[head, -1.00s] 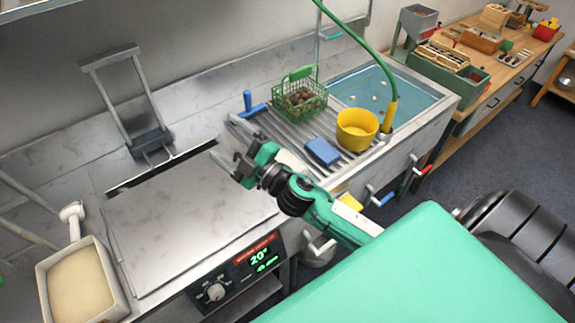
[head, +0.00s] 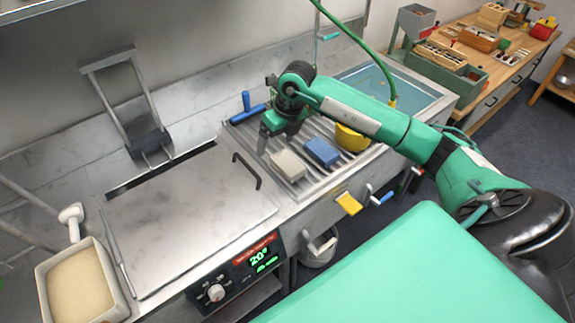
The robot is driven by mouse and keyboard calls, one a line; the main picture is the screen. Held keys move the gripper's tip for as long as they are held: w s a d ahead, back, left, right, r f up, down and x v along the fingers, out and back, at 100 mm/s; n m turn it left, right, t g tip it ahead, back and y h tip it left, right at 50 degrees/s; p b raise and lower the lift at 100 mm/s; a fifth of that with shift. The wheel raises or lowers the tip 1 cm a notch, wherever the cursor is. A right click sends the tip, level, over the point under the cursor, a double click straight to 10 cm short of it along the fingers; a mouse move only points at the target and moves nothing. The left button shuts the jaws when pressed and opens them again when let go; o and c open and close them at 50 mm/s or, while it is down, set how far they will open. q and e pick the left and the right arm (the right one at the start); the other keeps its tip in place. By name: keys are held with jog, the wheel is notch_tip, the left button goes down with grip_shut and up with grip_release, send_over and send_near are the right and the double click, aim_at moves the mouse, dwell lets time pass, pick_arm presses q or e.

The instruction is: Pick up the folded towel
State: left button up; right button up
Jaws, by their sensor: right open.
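The pale, greyish-beige folded towel (head: 287,165) lies flat on the ribbed drainboard, left of a blue sponge-like block (head: 322,151). My right gripper (head: 268,140) reaches in from the right and hangs just behind and above the towel, pointing down. It is open, and I see nothing between its fingers. One finger shows clearly, while the other is partly hidden by the gripper body. It appears apart from the towel. My left gripper is not in view.
A blue-handled tool (head: 247,107) lies left of the gripper. The steel lid (head: 185,220) with a dark handle (head: 247,171) is left of the towel. A water-filled sink is behind the arm.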

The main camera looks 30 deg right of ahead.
jog(key=d+r+h, duration=0.1)
jog(key=d+h, duration=0.1)
jog(key=d, duration=0.2)
jog(key=p, duration=0.3)
send_over(288, 163)
jog(key=shift+m, duration=0.4)
jog(key=f, duration=0.8)
jog(key=shift+s+d, duration=0.2)
jog(key=shift+s, duration=0.1)
jog(key=shift+a+f, duration=0.1)
jog(key=shift+f, duration=0.3)
jog(key=f+p, duration=0.1)
jog(key=f, duration=0.1)
jog(key=f+p, duration=0.1)
jog(key=f, duration=0.1)
jog(key=shift+w+p, duration=0.25)
jog(key=shift+p, duration=0.05)
jog(key=shift+f, duration=0.35)
jog(key=c, duration=1.2)
jog(key=shift+o, duration=0.2)
